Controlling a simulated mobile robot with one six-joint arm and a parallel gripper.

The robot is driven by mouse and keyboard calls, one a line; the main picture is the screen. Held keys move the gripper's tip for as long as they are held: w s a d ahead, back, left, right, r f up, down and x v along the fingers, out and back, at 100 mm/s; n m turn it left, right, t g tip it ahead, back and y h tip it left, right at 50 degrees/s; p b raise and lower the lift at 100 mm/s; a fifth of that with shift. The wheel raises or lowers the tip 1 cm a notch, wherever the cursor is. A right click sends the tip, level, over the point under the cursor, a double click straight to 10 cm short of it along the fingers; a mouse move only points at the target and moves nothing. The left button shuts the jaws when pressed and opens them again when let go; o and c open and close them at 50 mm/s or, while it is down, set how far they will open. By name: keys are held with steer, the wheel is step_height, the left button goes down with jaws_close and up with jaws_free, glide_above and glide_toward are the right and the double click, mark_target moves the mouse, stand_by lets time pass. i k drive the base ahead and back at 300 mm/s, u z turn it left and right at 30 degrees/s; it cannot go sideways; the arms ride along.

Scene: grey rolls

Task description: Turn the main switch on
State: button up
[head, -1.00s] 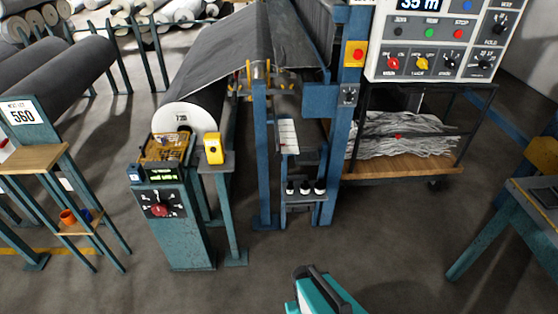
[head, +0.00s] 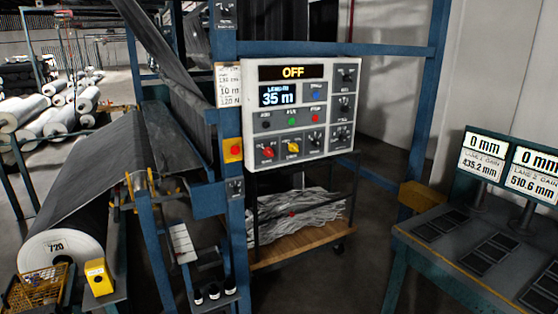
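A white control panel (head: 300,112) hangs on the blue machine frame, right of centre in the head view. Its top display (head: 293,72) reads OFF in yellow. A blue display (head: 277,95) reads 35 m. Along its bottom row are a red rotary knob (head: 268,152), a yellow rotary knob (head: 292,147) and dark knobs. The labels are too small to read, so I cannot tell for sure which knob is the main switch. My gripper is not in view.
A yellow box with a red button (head: 233,150) sits on the post left of the panel. Below the panel stands a cart (head: 303,243) with grey scrap. A blue-grey bench (head: 480,255) stands at the right. Floor shows between cart and bench.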

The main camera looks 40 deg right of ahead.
mark_target(267, 151)
steer(key=k, duration=0.65)
steer(key=u, duration=0.4)
steer(key=i, duration=1.7)
steer(key=z, duration=0.45)
